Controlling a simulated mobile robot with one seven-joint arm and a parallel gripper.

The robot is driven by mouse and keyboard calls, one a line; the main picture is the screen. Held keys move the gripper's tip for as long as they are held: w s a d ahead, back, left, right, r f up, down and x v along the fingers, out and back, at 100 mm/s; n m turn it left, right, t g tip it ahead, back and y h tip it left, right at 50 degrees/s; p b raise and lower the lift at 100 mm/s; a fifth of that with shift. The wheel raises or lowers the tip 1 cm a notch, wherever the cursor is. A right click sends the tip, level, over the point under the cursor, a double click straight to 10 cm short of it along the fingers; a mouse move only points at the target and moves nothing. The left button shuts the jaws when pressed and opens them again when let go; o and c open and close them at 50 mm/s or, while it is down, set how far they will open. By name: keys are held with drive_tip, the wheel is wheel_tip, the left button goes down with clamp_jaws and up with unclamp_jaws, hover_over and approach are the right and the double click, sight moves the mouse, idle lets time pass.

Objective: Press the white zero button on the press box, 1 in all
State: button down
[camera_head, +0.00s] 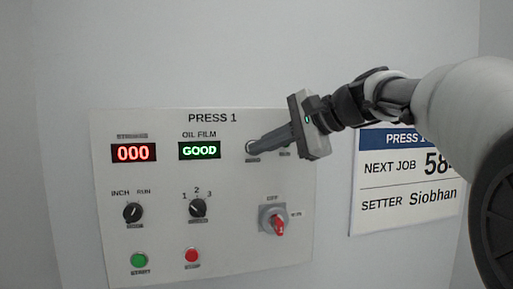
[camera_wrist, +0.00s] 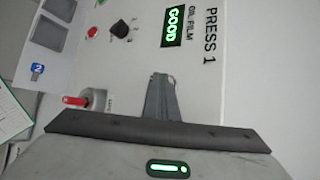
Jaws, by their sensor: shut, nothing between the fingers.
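The press box (camera_head: 160,235) is a pale wall panel headed PRESS 1. Its red counter display (camera_head: 133,153) reads 000. A small round button with a pale rim (camera_head: 249,146) sits to the right of the oil film display, mostly covered by my fingertips. My gripper (camera_head: 256,148) is shut and empty, reaching in from the right with its tips at that button. Whether they touch it I cannot tell. In the wrist view the shut fingers (camera_wrist: 160,78) point at the panel and the button is hidden behind them.
The oil film display (camera_head: 199,150) reads GOOD in green. Below are two black selector knobs (camera_head: 133,212) (camera_head: 197,207), a green button (camera_head: 139,260), a red button (camera_head: 191,255) and a red-handled switch (camera_head: 279,225). A job sign (camera_head: 395,205) hangs at the right.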

drive_tip(key=shift+s, duration=0.1)
drive_tip(key=shift+s+d+b, duration=0.25)
drive_tip(key=shift+s+b, duration=0.15)
drive_tip(key=shift+s, duration=0.25)
drive_tip(key=shift+s, duration=0.1)
drive_tip(key=s+b, duration=0.1)
drive_tip(key=s, duration=0.1)
drive_tip(key=s+d+b, duration=0.1)
drive_tip(key=s, duration=0.1)
drive_tip(key=shift+s+d, duration=0.2)
drive_tip(key=shift+s, duration=0.1)
idle(0.5)
